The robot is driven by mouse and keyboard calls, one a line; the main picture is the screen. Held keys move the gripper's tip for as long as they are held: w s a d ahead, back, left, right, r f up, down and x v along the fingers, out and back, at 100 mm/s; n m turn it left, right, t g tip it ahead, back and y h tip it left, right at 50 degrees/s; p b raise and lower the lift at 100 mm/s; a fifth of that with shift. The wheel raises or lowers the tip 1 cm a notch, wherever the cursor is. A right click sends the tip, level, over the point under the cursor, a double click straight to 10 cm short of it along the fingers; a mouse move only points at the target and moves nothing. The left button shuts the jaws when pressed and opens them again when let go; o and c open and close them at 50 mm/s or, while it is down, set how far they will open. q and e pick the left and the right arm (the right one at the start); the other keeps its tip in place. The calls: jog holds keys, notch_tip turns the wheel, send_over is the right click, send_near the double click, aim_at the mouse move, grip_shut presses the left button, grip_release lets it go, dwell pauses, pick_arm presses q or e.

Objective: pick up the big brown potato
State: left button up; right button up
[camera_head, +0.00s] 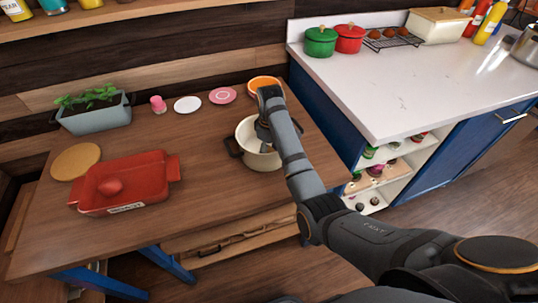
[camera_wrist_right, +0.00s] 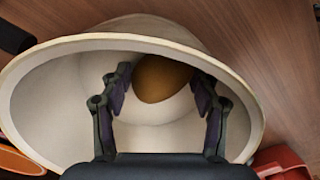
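The big brown potato (camera_wrist_right: 163,76) lies inside a cream pot (camera_wrist_right: 40,85), against the inner wall. The pot also shows in the head view (camera_head: 262,162) on the wooden table; there the potato is hidden. My right gripper (camera_wrist_right: 164,92) reaches down into the pot with its fingers open on either side of the potato. A gap shows between the left finger and the potato; the right finger is close to it, and I cannot tell if it touches. In the head view the right gripper (camera_head: 265,132) is partly hidden by its arm. My left gripper is not in view.
A red baking dish (camera_head: 152,172) holding a reddish round item stands at the left. An orange bowl (camera_head: 264,82) is behind the pot. Small plates and a planter (camera_head: 97,118) line the back. A white counter (camera_head: 400,85) is at the right.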

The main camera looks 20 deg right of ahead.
aim_at(270, 149)
jog(key=c, duration=0.6)
jog(key=shift+r, duration=0.55)
notch_tip(270, 149, up, 4)
jog(key=shift+f+p, duration=0.15)
jog(key=shift+p, duration=0.6)
notch_tip(270, 149, up, 6)
jog(key=p, duration=0.5)
jog(key=shift+f, duration=0.4)
